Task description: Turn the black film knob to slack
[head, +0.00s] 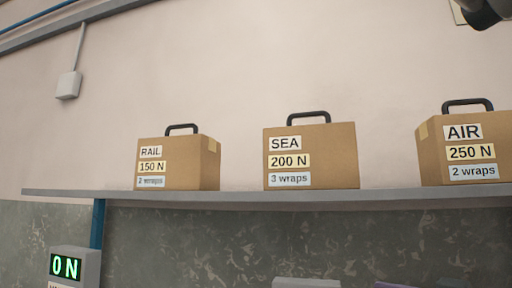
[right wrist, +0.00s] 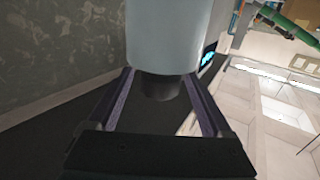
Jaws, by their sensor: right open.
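In the right wrist view my right gripper (right wrist: 158,74) is open, its two dark purplish fingers spread apart. A pale grey-blue cylinder (right wrist: 165,35) stands just beyond the fingers, and a short dark round end (right wrist: 160,87) shows below it, between the fingers. This dark end may be the black film knob; its markings and setting are not visible. I cannot tell whether the fingers touch it. In the head view a grey readout box (head: 75,266) at lower left shows a green "0 N". My left gripper is not in view.
A grey shelf (head: 240,197) holds three handled cardboard boxes: RAIL (head: 200,165), 150 N; SEA (head: 335,155), 200 N, 3 wraps; AIR (head: 435,145), 250 N, 2 wraps. A green object (right wrist: 288,24) shows at upper right in the wrist view.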

